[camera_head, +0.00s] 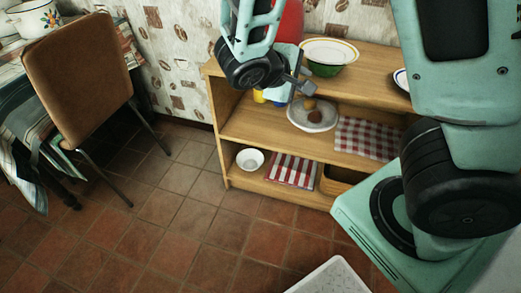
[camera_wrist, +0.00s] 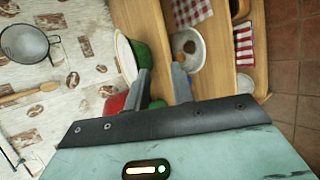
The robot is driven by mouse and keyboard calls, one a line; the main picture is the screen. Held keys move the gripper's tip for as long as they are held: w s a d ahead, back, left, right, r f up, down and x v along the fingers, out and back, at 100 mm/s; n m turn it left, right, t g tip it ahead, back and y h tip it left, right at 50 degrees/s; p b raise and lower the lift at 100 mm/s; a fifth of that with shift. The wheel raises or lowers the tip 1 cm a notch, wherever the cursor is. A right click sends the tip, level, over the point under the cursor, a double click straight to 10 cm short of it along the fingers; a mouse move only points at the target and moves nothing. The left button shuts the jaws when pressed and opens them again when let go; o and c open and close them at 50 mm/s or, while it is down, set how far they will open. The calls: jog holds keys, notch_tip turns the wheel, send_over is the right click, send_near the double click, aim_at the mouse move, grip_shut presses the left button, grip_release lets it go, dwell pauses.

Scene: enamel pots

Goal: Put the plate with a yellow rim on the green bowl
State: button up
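The white plate with a yellow rim (camera_head: 328,50) sits on top of the green bowl (camera_head: 324,70) on the top board of the wooden shelf. In the wrist view the plate (camera_wrist: 124,58) shows nearly edge-on against the green bowl (camera_wrist: 140,52). My gripper (camera_head: 306,92) is left of and nearer than the bowl in the head view. In the wrist view its two fingers (camera_wrist: 163,84) are apart, and I see nothing held between them. The plate and bowl are beyond the fingers, apart from them.
A red object (camera_head: 290,22) stands behind my arm on the wooden shelf (camera_head: 375,75). Another plate (camera_head: 401,79) is partly hidden at right. Lower boards hold a plate with food (camera_head: 312,115), checked cloths and a white bowl (camera_head: 250,159). A chair (camera_head: 80,75) stands left; the floor between is clear.

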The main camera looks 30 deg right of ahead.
jog(key=s+a+n+g+y, duration=0.1)
jog(key=s+a+y, duration=0.5)
jog(key=s+a, duration=0.3)
jog(key=s+a+r+n+g+y, duration=0.1)
jog(key=s+a+y, duration=0.4)
jog(key=s+a, duration=0.4)
jog(key=a, duration=0.5)
jog(key=shift+a+r+g+y, duration=0.15)
jog(key=shift+r+g+y, duration=0.15)
jog(key=shift+y, duration=0.1)
notch_tip(320, 180, up, 14)
jog(key=p, duration=1.4)
